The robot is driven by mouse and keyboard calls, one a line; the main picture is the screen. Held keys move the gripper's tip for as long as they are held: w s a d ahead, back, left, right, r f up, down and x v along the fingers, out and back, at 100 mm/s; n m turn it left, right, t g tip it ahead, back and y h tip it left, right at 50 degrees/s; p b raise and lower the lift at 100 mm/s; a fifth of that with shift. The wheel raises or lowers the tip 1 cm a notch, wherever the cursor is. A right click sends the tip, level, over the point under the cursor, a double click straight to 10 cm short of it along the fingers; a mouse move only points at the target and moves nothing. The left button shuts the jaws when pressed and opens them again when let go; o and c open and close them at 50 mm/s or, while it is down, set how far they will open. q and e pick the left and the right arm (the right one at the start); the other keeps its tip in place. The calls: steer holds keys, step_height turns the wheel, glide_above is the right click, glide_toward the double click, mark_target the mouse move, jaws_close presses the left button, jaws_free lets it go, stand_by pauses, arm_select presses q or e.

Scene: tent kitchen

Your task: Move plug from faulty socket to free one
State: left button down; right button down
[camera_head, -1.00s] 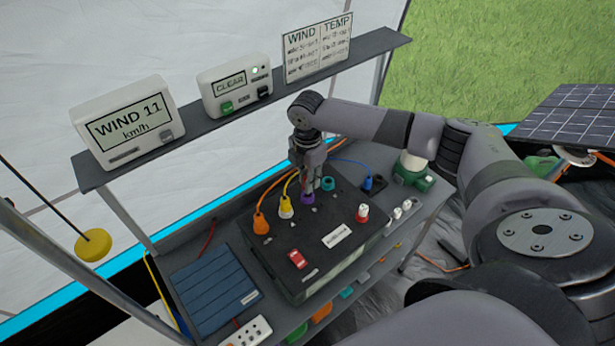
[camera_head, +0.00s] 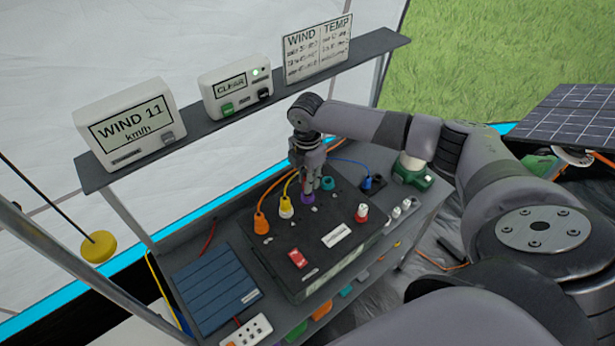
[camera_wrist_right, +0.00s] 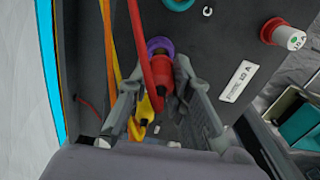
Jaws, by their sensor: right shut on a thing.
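My right gripper (camera_head: 311,186) points down over the black power box (camera_head: 283,243), at its purple-ringed socket (camera_head: 308,198). In the right wrist view it (camera_wrist_right: 166,92) is shut on a red plug (camera_wrist_right: 162,76) with a red cable. The plug's tip sits at the purple ring (camera_wrist_right: 160,44); I cannot tell how deep it is seated. An orange plug (camera_head: 260,223) and a yellow plug (camera_head: 286,208) stand in the row to the left. A teal-ringed socket (camera_head: 327,184) on the right looks empty. My left gripper is not in view.
A red-and-white knob (camera_head: 362,212) and a red switch (camera_head: 298,259) are on the box. A blue panel (camera_head: 217,284) and white power strip (camera_head: 248,331) lie left and in front. A shelf (camera_head: 240,115) with displays runs behind. A green-based device (camera_head: 411,172) stands at right.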

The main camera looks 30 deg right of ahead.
steer(key=shift+f+b, duration=0.5)
steer(key=shift+f, duration=1)
stand_by(0.4)
steer(key=c, duration=1.4)
jaws_free()
steer(key=shift+o, duration=0.2)
step_height(320, 180, up, 12)
steer(key=shift+r, duration=0.1)
